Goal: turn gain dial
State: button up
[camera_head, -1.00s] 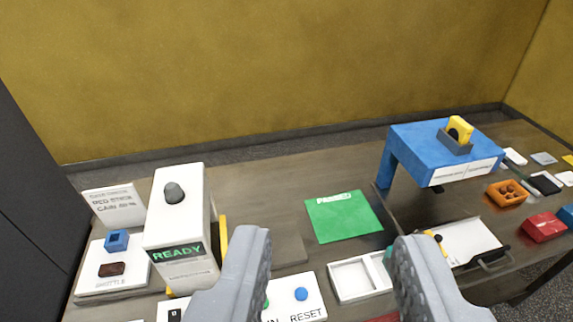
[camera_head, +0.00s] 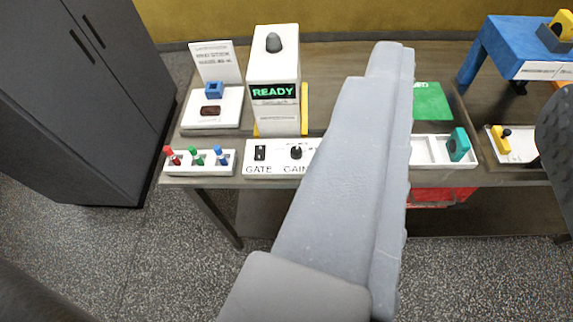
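The gain dial (camera_head: 296,152) is a small black knob on a white control panel (camera_head: 276,168), above the printed word GAIN. The left finger crosses the middle of the picture, to the right of the dial, and hides the right part of the panel. The right finger shows only partly at the right edge. No finger appears to touch the dial.
A white machine with a READY screen (camera_head: 273,92) stands behind the panel. A rack with red, green and blue pegs (camera_head: 200,162) is to the left. A white tray with a teal piece (camera_head: 458,145) and a blue stand (camera_head: 515,45) are to the right. A dark cabinet (camera_head: 95,85) stands at left.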

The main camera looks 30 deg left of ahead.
aim_at(296, 152)
jog(key=u, duration=1.6)
jog(key=i, duration=0.9)
jog(key=z, duration=1.6)
